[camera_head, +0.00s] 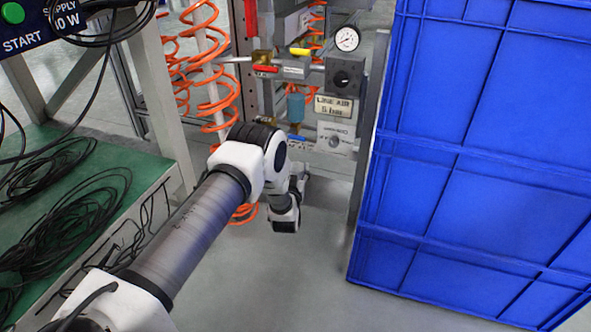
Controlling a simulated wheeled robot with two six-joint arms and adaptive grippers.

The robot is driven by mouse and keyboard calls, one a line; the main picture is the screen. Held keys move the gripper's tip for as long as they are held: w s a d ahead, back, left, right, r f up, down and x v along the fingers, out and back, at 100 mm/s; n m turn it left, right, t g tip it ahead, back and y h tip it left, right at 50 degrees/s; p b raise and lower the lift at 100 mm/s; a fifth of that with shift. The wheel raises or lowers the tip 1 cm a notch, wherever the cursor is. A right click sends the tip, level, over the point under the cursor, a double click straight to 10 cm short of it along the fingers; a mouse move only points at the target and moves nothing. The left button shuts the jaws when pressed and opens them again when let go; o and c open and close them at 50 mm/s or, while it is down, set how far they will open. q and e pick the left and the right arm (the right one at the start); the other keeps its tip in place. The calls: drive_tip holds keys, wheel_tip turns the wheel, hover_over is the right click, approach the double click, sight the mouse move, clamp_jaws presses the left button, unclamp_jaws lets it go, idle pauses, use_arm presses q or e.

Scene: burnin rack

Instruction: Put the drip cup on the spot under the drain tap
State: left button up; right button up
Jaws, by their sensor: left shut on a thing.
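My left gripper (300,180) is at the foot of the air panel, mostly hidden behind my own white and black wrist. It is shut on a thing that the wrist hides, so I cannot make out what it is. No drip cup can be clearly seen. A blue lever (298,137) shows on the panel just above the gripper, below a blue filter bowl (295,108). I cannot tell which part is the drain tap. The spot under it is not visible behind my wrist. My right gripper is not in view.
A wall of blue crates (470,150) stands close on the right. A green-topped bench (120,150) with black cables is on the left. Orange coiled hoses (207,60) hang beside the panel with its gauge (346,38). Grey floor (300,275) lies clear between.

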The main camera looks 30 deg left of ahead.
use_arm(q)
drive_tip(key=shift+f, duration=0.1)
drive_tip(key=o, duration=1.2)
drive_tip(key=shift+s, duration=0.1)
drive_tip(key=v, duration=1.1)
drive_tip(key=shift+s+d, duration=0.25)
drive_tip(key=shift+s, duration=0.1)
